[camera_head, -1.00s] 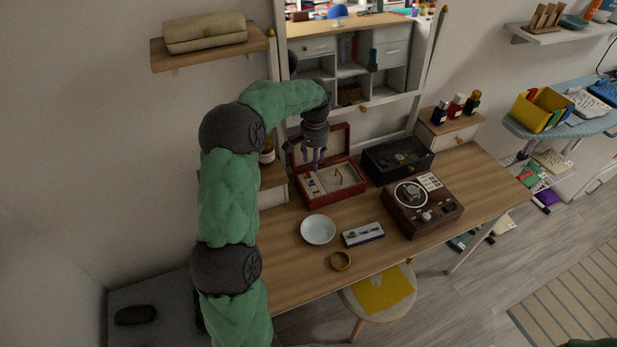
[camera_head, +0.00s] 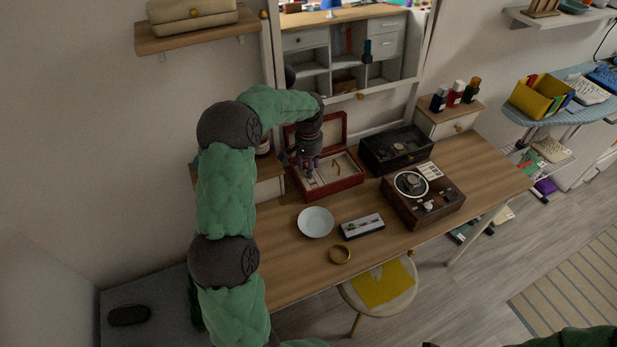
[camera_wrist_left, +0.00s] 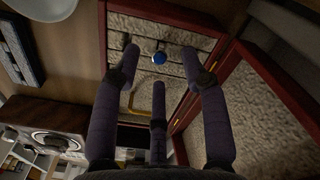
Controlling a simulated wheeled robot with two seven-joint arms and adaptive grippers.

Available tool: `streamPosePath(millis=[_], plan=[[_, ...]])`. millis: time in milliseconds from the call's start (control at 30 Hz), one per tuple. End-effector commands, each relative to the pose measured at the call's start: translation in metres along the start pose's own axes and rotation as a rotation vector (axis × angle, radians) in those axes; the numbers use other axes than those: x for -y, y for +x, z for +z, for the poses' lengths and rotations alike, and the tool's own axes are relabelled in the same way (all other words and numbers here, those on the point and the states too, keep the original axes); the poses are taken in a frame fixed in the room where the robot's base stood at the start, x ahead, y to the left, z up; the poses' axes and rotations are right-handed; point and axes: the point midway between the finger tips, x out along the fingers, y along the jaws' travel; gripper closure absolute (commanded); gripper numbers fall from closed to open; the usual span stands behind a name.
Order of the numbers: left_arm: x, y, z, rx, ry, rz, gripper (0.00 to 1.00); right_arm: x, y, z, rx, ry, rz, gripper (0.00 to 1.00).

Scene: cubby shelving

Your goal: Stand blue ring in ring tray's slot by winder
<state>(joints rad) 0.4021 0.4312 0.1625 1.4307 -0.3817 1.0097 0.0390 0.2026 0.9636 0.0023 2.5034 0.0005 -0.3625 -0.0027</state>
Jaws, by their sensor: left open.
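The blue ring shows in the left wrist view as a round blue stone (camera_wrist_left: 159,58) on the padded rolls inside the open red jewellery box (camera_head: 337,187). My left gripper (camera_head: 309,168) is open, with its fingers pointing down over the left part of this box. In the wrist view its fingertips (camera_wrist_left: 160,62) spread around the blue stone without visibly gripping it. The ring's band is hidden. A slim grey tray with dark slots (camera_head: 362,226), apparently the ring tray, lies in front of the dark wooden winder (camera_head: 423,196), at its left. My right gripper is out of view.
A pale bowl (camera_head: 316,222) and a brass-coloured ring-shaped piece (camera_head: 340,254) lie on the table (camera_head: 287,266). The red box's raised lid (camera_head: 331,130) stands close behind my gripper.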

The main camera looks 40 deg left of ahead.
Motion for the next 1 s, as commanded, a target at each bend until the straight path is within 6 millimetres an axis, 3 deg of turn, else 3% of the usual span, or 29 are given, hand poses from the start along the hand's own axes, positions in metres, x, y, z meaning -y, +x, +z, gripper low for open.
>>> streamPosePath(millis=[100, 367, 567, 1000], plan=[[0.0, 0.02, 0.001, 0.002, 0.0, 0.0, 0.56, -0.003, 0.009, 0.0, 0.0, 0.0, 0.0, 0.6], [0.0, 0.022, 0.0, 0.0, 0.0, 0.0, 0.56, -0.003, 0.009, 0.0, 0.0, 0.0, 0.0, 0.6], [0.0, 0.021, 0.0, 0.0, 0.0, 0.0, 0.96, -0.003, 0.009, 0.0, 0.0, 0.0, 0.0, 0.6], [0.0, 0.02, 0.001, 0.001, 0.001, 0.001, 0.97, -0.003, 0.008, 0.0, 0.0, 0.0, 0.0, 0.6]])
